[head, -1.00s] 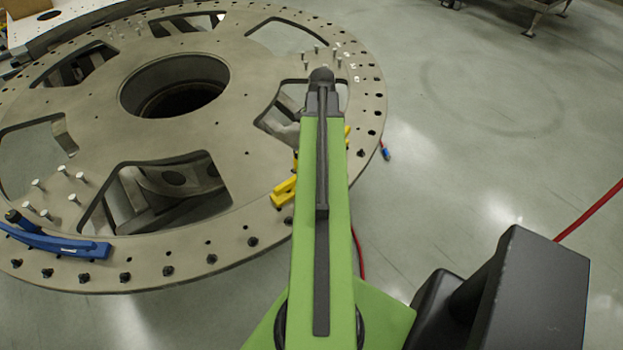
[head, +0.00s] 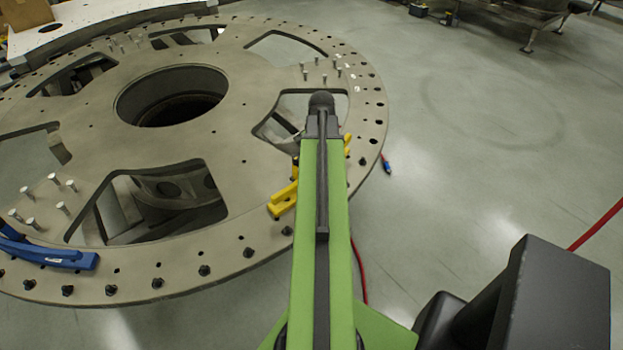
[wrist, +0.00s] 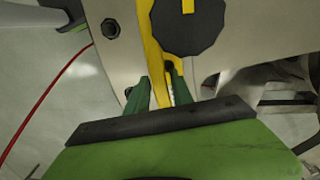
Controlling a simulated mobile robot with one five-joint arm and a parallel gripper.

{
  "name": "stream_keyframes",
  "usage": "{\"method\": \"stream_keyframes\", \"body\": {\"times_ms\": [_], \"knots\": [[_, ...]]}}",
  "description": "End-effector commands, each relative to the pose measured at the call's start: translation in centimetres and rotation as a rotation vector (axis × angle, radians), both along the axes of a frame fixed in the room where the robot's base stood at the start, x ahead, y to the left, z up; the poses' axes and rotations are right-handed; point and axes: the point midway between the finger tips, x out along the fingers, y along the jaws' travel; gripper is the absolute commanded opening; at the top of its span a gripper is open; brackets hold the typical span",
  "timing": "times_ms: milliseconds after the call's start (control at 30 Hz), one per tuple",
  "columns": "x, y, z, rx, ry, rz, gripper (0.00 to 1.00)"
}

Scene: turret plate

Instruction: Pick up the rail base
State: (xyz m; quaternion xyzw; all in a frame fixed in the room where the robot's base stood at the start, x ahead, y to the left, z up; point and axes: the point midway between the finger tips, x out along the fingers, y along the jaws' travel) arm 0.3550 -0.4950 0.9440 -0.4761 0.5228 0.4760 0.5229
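A yellow part (head: 284,197) lies on the outer ring of the grey turret plate, partly hidden behind my green arm; I take it to be the rail base. In the wrist view the yellow part (wrist: 151,45) runs as a narrow bar from the top edge down between my fingers, with a dark many-sided knob over it. My gripper (wrist: 162,88) is open, its two green fingers on either side of the bar, with a gap showing on the left. Contact on the right is unclear. In the head view my gripper is hidden behind the arm.
The turret plate (head: 240,150) has large cut-outs, a round centre hole, upright pins and dark bolts. A blue part (head: 50,254) lies at its left front edge. A red cable (head: 359,270) runs on the floor. Open floor lies to the right.

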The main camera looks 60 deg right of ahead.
Motion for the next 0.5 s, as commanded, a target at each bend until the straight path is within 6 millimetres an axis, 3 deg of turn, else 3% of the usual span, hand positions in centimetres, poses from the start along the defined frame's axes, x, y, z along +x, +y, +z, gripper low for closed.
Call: {"method": "stream_keyframes", "body": {"times_ms": [33, 200, 500], "knots": [[0.0, 0.0, 0.0, 0.0, 0.0, 0.0, 0.2], [-0.03, 0.0, 0.0, 0.0, 0.001, 0.0, 0.0], [-0.1, 0.01, -0.02, 0.0, 0.002, 0.0, 0.0]]}}
